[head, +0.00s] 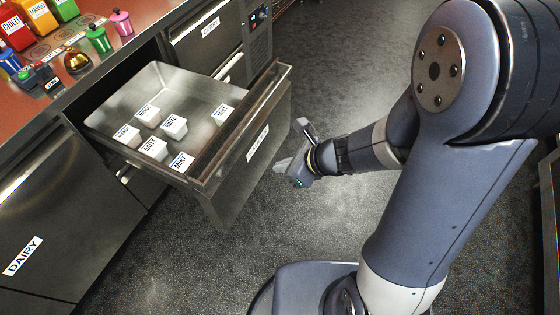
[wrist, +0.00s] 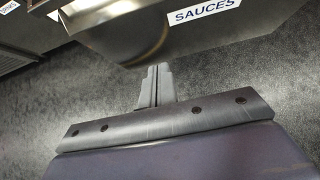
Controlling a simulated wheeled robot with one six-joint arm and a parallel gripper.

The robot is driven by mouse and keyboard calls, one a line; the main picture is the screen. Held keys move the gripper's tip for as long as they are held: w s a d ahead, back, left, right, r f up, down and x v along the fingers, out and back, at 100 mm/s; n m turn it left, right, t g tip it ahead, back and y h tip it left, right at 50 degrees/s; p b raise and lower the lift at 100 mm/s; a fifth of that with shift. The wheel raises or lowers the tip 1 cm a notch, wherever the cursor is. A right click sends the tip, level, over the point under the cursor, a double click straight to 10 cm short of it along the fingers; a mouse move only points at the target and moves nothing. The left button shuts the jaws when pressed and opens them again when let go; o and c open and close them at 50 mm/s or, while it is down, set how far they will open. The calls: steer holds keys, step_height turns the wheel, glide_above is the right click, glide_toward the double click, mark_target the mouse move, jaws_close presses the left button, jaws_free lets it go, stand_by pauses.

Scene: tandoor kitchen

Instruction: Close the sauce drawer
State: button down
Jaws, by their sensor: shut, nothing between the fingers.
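The sauce drawer (head: 240,150) is pulled far out from the steel counter in the head view. Several small white tubs with labels such as MINT and RAITA stand inside it. Its front carries a label that reads SAUCES (wrist: 204,12) in the wrist view. My gripper (head: 281,165) is shut and empty, just outside the drawer front, low and to its right in the head view. In the wrist view the closed fingers (wrist: 154,85) point toward the drawer front, below and left of the label. A gap seems to lie between them, but I cannot tell its size.
A closed drawer labelled DAIRY (head: 22,256) is at the lower left. Another labelled front (head: 208,28) is behind the open drawer. Bottles and jars (head: 98,38) stand on the red countertop (head: 140,50). The dark floor (head: 330,60) around my gripper is clear.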

mark_target(242, 166)
steer(key=shift+w+a+f+b, duration=0.3)
steer(key=shift+w+a+f, duration=0.3)
steer(key=shift+a+f, duration=0.65)
steer(key=shift+w+a+f+b, duration=0.35)
steer(key=shift+w+a+f, duration=0.3)
steer(key=shift+a, duration=1.1)
steer(key=shift+w+a+f+b, duration=0.3)
steer(key=shift+w+a+f, duration=0.45)
steer(key=shift+a, duration=0.75)
steer(key=shift+s+f, duration=0.15)
